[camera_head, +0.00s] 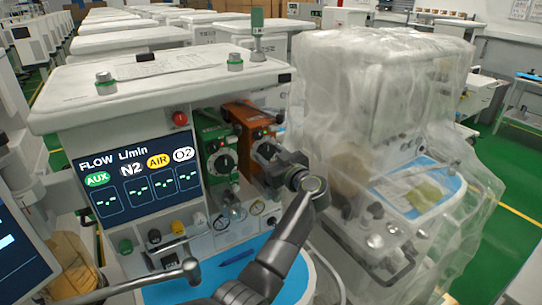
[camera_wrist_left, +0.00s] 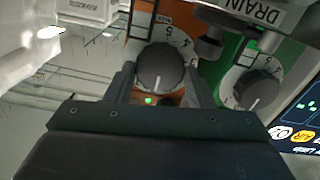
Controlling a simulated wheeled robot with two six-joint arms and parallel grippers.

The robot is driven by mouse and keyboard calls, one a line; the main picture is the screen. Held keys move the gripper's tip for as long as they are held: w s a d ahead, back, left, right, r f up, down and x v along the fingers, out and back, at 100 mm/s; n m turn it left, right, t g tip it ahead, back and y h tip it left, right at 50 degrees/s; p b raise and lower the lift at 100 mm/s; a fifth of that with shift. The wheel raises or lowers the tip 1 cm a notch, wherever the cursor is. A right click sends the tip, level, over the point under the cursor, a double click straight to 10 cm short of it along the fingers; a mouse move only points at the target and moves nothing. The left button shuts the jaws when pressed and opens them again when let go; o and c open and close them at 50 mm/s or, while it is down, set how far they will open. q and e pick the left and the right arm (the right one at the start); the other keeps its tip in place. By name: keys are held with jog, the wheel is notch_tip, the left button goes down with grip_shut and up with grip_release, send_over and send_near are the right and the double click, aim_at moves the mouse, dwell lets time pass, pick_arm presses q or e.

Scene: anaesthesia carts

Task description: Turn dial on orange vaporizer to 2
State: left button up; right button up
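The orange vaporizer (camera_head: 246,116) stands on the front of the cart, right of the green vaporizer (camera_head: 211,132). Its dark dial (camera_wrist_left: 160,68) shows in the left wrist view, with a white mark pointing down in that picture and a numbered white ring around it. My left gripper (camera_head: 272,165) is at the orange vaporizer, partly hiding its lower part in the head view. In the wrist view its two fingers stand apart, one on each side of the dial; I cannot tell whether they touch it. My right gripper is not in view.
The green vaporizer's dial (camera_wrist_left: 257,88) is close beside the left gripper. A flow screen (camera_head: 130,180) is on the cart's left. A blue work surface (camera_head: 215,272) lies below, with a pen on it. A plastic-covered cart (camera_head: 390,100) stands close on the right.

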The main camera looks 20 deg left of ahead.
pick_arm(q)
jog(key=c, duration=0.4)
jog(key=shift+n+p, duration=0.6)
jog(key=shift+n, duration=0.3)
jog(key=n, duration=0.2)
jog(key=shift+n, duration=1.4)
jog(key=shift+t, duration=0.3)
